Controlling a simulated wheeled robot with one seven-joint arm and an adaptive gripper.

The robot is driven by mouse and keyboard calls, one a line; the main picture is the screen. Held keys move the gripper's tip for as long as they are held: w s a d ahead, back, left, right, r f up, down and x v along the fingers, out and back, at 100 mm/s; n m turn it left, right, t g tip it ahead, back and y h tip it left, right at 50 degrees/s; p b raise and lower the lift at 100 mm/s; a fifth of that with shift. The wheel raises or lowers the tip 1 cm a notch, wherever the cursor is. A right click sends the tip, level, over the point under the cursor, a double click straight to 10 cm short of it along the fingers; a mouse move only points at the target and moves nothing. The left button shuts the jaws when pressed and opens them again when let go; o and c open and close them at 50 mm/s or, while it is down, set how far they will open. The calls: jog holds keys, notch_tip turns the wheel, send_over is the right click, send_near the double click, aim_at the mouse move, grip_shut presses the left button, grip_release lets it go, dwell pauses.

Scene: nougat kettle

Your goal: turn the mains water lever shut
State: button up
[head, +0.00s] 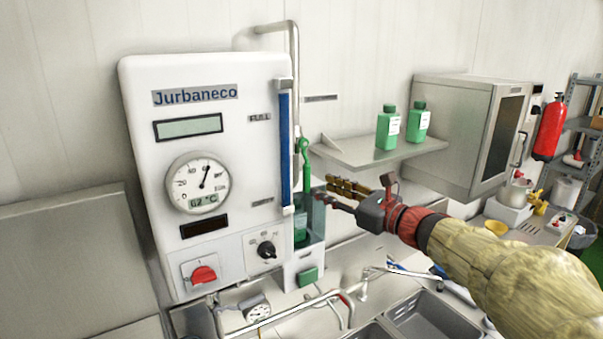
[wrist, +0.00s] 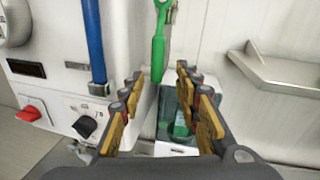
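The green mains water lever (head: 304,158) is on the grey vertical pipe, to the right of the white Jurbaneco panel (head: 140,120). It hangs downward, with its ring-shaped top at the pipe. In the wrist view the lever (wrist: 158,45) comes down from the top middle, and its lower end shows between the finger lines. I cannot tell whether any finger touches the lever.
A blue tube (head: 285,150) runs down the panel beside the lever. A clear tank with a green bottle (head: 300,228) stands below it. A steel shelf (head: 375,150) with two green bottles juts out on the right. Sinks and taps lie below.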

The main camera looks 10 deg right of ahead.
aim_at(309, 181)
jog(key=shift+m, duration=0.7)
jog(key=x, duration=0.2)
jog(key=p+x, duration=0.1)
jog(key=x, duration=0.1)
jog(key=p+x, duration=0.1)
jog(key=x, duration=0.2)
jog(key=shift+a+r, duration=0.2)
jog(key=shift+r, duration=0.15)
jog(key=shift+s, duration=0.15)
jog(key=shift+c, duration=0.6)
jog(key=c, duration=0.7)
grip_shut()
